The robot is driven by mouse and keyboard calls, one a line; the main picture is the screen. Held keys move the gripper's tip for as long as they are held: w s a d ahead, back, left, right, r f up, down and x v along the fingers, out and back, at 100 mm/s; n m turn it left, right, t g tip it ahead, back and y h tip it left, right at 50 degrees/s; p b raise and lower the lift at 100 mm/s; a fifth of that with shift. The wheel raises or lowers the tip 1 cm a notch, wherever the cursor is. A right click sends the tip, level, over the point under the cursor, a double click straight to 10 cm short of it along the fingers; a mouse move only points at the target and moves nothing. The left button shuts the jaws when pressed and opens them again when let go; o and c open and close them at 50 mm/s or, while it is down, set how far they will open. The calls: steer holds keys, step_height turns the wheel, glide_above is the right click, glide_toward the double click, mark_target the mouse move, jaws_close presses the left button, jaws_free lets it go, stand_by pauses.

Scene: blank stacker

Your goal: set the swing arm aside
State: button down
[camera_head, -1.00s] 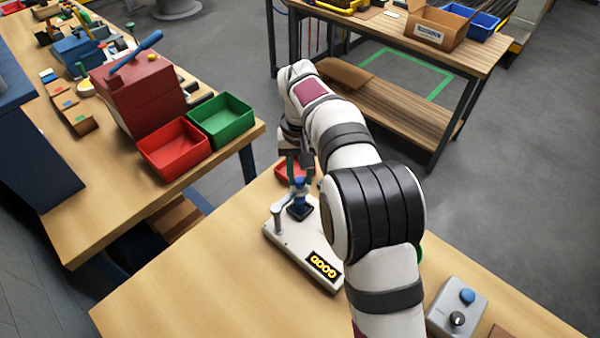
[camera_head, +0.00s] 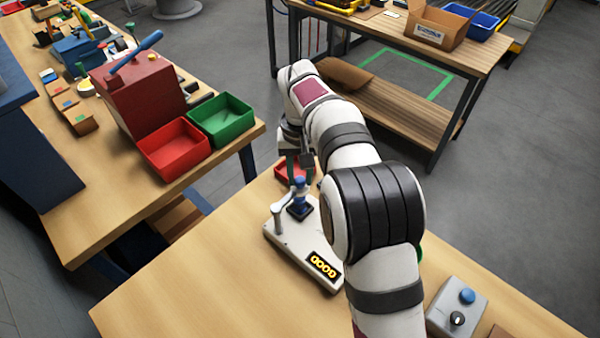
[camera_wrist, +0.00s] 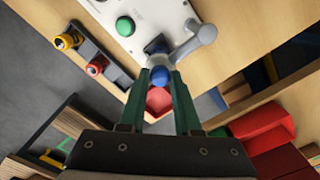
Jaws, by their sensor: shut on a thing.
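The swing arm (camera_head: 286,205) is a light grey lever on a post at the left side of a white fixture plate (camera_head: 290,245). It also shows in the wrist view (camera_wrist: 192,42), reaching from its round pivot toward my fingertips. Its end carries a blue knob (camera_head: 299,183). My gripper (camera_wrist: 160,78) has its two green fingers shut on the blue knob (camera_wrist: 158,75). A dark square block (camera_wrist: 156,45) sits on the plate by the knob. In the head view my arm hides the plate's right side.
A red tray (camera_head: 284,170) stands behind the fixture at the table edge. A grey button box (camera_head: 456,308) is at front right. The table (camera_head: 190,270) left of the fixture is clear. A neighbouring bench holds red (camera_head: 174,165) and green bins (camera_head: 222,135).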

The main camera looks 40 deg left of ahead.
steer(key=shift+a, duration=0.1)
stand_by(0.3)
steer(key=shift+a+n, duration=0.6)
steer(key=shift+n, duration=0.4)
steer(key=s+a+n, duration=0.6)
steer(key=s+n, duration=0.1)
steer(key=n, duration=0.9)
steer(key=shift+s, duration=0.25)
steer(key=shift+s+a, duration=0.1)
steer(key=c, duration=0.6)
jaws_free()
